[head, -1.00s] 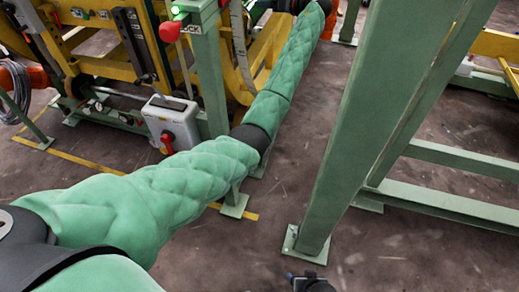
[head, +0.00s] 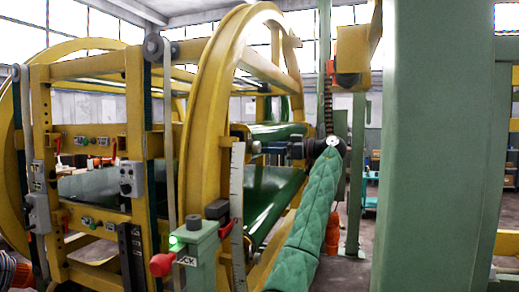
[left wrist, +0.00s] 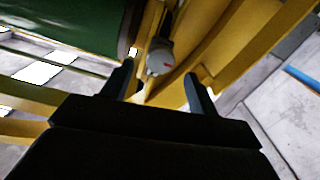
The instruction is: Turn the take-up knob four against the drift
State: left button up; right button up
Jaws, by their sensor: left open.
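A grey round knob (left wrist: 160,61) with a small red mark shows in the left wrist view, in front of yellow framework. I cannot read a number on it, so I cannot tell if it is knob four. My left gripper (left wrist: 160,74) is open, with its two dark fingers to either side of the knob in the picture. I see no contact. In the head view my left gripper (head: 275,147) is small, beside the large yellow ring (head: 205,120); its fingertips are hard to make out. My right gripper is out of view.
A green post (head: 200,262) with a lit green lamp, a red knob (head: 162,265) and a partly hidden "LOCK" label stands in front of the ring. A green belt (head: 270,200) runs through the ring. A wide green column (head: 430,150) stands right of my arm.

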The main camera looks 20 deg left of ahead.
aim_at(260, 147)
pick_arm(q)
jog(key=shift+w+a+p, duration=0.1)
jog(key=shift+a+p, duration=0.25)
jog(key=shift+a, duration=2.25)
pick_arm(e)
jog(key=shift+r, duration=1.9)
pick_arm(q)
jog(key=shift+c, duration=0.2)
jog(key=c, duration=1)
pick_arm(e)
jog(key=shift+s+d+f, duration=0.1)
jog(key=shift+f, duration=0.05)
